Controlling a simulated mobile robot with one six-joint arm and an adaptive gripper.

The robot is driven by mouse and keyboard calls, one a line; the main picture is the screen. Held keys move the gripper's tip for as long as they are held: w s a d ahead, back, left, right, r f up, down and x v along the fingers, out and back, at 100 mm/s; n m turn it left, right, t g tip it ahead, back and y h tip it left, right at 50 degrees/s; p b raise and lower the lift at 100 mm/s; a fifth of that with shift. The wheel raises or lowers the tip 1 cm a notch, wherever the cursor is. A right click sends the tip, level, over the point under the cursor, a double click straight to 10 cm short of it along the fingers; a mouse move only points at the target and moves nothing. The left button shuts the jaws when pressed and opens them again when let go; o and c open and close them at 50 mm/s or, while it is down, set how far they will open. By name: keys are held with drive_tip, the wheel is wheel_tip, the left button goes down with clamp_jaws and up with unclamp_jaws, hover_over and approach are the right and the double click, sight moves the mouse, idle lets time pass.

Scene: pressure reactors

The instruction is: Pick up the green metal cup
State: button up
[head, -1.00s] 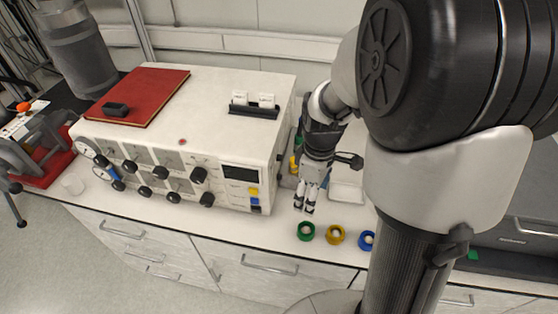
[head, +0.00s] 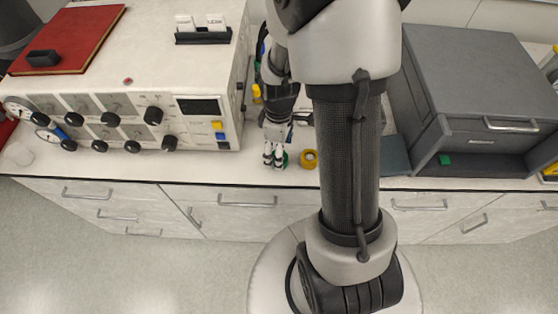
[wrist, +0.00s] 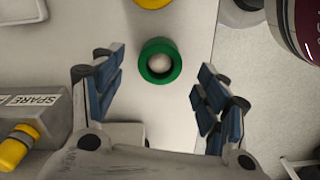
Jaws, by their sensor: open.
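The green metal cup (wrist: 174,73) stands on the white bench top in the wrist view, with a pale round shape inside its ring. My gripper (wrist: 157,84) is open, with one finger left of the cup and one right of it; the cup lies slightly beyond the fingertips, with space on both sides. In the head view the green cup (head: 286,158) is mostly hidden behind my gripper (head: 273,163), which points down at the bench's front edge.
The white instrument box (head: 150,85) fills the left. A grey cabinet (head: 470,75) stands on the right. A grey block marked SPARE (wrist: 35,115) lies left in the wrist view.

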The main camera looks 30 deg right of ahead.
wheel_tip(320, 180, down, 3)
drive_tip(key=shift+f+b, duration=0.2)
drive_tip(key=shift+b, duration=0.3)
drive_tip(key=shift+r, duration=0.1)
drive_tip(key=c, duration=1.2)
